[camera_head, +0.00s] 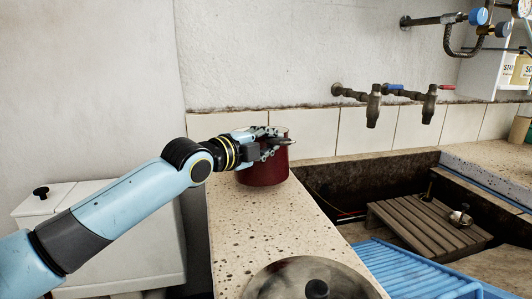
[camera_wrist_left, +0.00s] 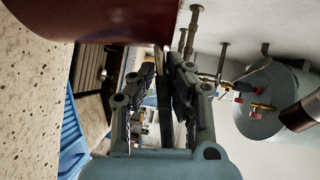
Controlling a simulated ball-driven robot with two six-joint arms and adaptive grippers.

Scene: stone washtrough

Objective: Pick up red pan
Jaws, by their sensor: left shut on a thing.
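The red pan (camera_head: 263,174) is a dark red, round pot at the far end of the speckled stone counter, near the tiled wall. It is upright. I cannot tell whether its base touches the counter. My left gripper (camera_head: 272,142) is at the pan's upper rim and partly hides it. In the left wrist view the gripper's fingers (camera_wrist_left: 166,75) are close together on a thin dark part, seemingly the pan's handle. The red pan's side (camera_wrist_left: 115,20) fills the top of that view. My right gripper is not in view.
A metal lid with a black knob (camera_head: 317,289) lies on the near counter (camera_head: 235,232). To the right is the sunken trough with a wooden slatted rack (camera_head: 425,225) and a blue drying rack (camera_head: 410,270). Taps (camera_head: 373,105) stick out from the wall above the trough.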

